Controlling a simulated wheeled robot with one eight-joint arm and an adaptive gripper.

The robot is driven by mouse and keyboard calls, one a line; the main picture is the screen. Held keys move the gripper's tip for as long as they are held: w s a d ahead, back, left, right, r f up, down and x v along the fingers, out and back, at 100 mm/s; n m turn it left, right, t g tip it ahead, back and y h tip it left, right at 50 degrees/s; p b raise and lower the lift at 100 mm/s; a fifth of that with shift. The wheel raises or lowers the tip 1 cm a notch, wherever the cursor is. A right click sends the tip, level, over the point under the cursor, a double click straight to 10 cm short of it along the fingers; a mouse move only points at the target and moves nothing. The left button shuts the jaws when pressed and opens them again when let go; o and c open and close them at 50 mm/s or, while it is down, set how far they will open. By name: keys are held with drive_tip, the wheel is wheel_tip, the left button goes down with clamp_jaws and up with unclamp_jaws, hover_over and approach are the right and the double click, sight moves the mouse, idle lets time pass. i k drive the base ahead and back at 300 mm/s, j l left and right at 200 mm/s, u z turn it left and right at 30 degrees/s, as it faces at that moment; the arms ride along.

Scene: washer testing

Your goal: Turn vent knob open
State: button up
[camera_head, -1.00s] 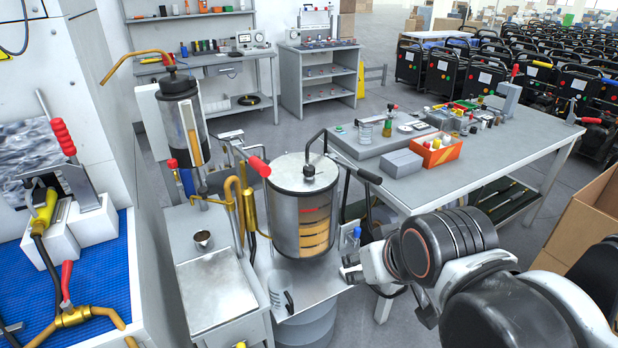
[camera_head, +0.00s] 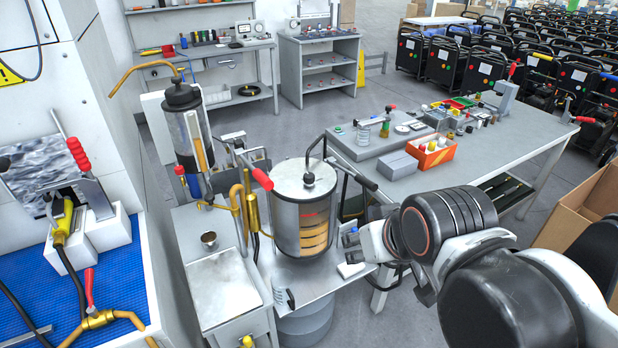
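A clear cylindrical tank (camera_head: 300,225) with a round metal lid stands on the metal bench, with tan layers inside. A dark knob-like fitting (camera_head: 308,179) sits at the lid's middle; no label shows whether it is the vent knob, and its open or closed setting cannot be told. A red-handled lever (camera_head: 262,180) is at the lid's left, and a black-ended bar (camera_head: 364,182) is at its right. My arm reaches in from the lower right, with its visible far part just right of the tank. I cannot make out my gripper's fingers.
A second, slimmer clear cylinder (camera_head: 190,135) with brass pipes stands left of the tank. The grey worktable (camera_head: 480,165) behind my arm holds an orange box (camera_head: 431,154). A cardboard box (camera_head: 585,215) stands at right.

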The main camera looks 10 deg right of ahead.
sight(308, 176)
drive_tip(key=i+j+z, duration=0.15)
drive_tip(key=i, duration=0.35)
drive_tip(key=i+j+z, duration=0.1)
drive_tip(key=i+j, duration=0.2)
drive_tip(key=i, duration=0.2)
